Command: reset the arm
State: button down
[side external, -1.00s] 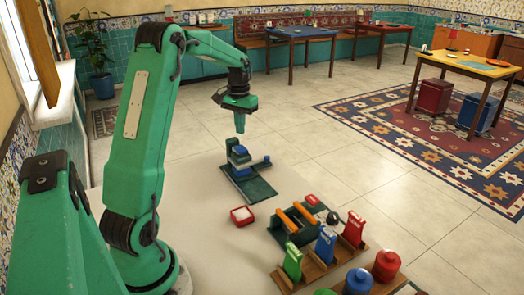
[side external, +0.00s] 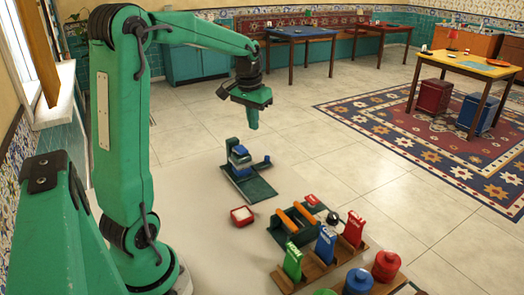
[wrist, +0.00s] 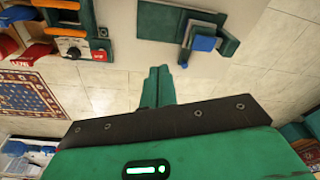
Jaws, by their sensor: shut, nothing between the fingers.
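My gripper (side external: 252,124) is shut and empty. It hangs in the air above and behind the green tray with the blue-and-white stack, clear of everything on the table. The green tray (side external: 258,188) stands on the pale table and bears a stacked piece (side external: 239,158) in blue, white and green.
A red bowl with white contents (side external: 242,216) stands near my base. A green rack with orange bars (side external: 296,223), labelled red, blue and green holders (side external: 325,244) and lidded jars (side external: 386,265) fill the front right. The air around my gripper is free.

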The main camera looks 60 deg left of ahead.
jog(key=s+d+r+m+t, duration=0.1)
jog(key=s+d+m+t, duration=0.1)
jog(key=s+d, duration=0.5)
jog(key=s+d+m+t, duration=0.2)
jog(key=s+d, duration=0.6)
jog(key=d, duration=0.5)
jog(key=shift+d+r+h, duration=0.25)
jog(key=shift+r+h, duration=0.05)
jog(key=shift+r, duration=0.1)
jog(key=c, duration=2.2)
grip_release()
